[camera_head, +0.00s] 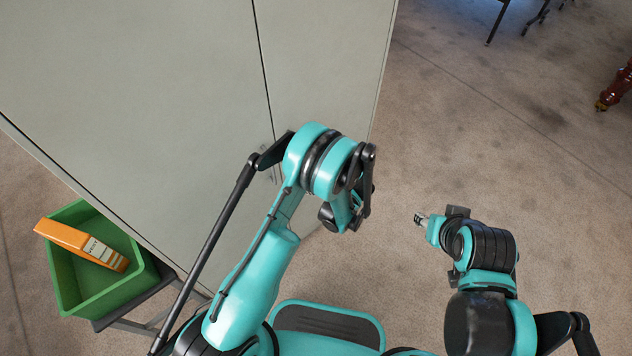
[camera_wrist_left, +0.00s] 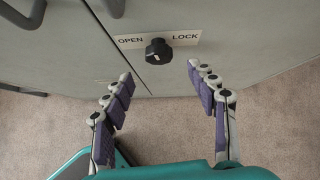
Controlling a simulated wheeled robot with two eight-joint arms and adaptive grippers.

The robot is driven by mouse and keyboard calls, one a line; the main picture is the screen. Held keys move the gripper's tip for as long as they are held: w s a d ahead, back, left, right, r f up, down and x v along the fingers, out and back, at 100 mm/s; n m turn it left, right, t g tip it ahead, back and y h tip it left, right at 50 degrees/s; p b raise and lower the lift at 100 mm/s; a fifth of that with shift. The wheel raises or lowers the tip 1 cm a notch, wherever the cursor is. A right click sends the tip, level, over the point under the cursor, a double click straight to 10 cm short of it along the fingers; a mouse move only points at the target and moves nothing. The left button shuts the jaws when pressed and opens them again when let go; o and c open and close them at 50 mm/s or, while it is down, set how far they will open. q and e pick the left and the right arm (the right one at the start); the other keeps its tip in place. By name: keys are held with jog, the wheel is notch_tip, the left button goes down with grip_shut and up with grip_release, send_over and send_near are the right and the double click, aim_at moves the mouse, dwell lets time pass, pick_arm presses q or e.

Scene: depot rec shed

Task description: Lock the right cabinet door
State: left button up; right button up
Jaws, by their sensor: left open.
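The grey cabinet's right door (camera_head: 325,60) stands flush beside the wide left door (camera_head: 130,80), with a dark seam between them. In the left wrist view a black knob (camera_wrist_left: 158,51) sits on a label plate (camera_wrist_left: 185,38) reading OPEN at left and LOCK at right. Which word the knob points to is unclear. My left gripper (camera_wrist_left: 159,72) is open, its purple-padded fingers to either side of and just short of the knob, apart from it. In the head view my left arm hides the knob. My right gripper (camera_head: 421,219) is over the floor, its opening too small to read.
Dark handles (camera_wrist_left: 25,14) stick out at upper left in the left wrist view. A green crate (camera_head: 85,290) with an orange binder (camera_head: 80,245) stands on a dark stand at lower left. The floor (camera_head: 500,140) right of the cabinet is mostly clear.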

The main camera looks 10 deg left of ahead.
pick_arm(q)
jog(key=w+a+f+m+b, duration=0.1)
jog(key=w+a+f+b, duration=0.1)
jog(key=w+a+f, duration=0.1)
notch_tip(320, 180, down, 2)
jog(key=shift+a+f+m, duration=0.15)
jog(key=shift+a+m, duration=0.25)
jog(key=shift+a, duration=0.25)
grip_shut()
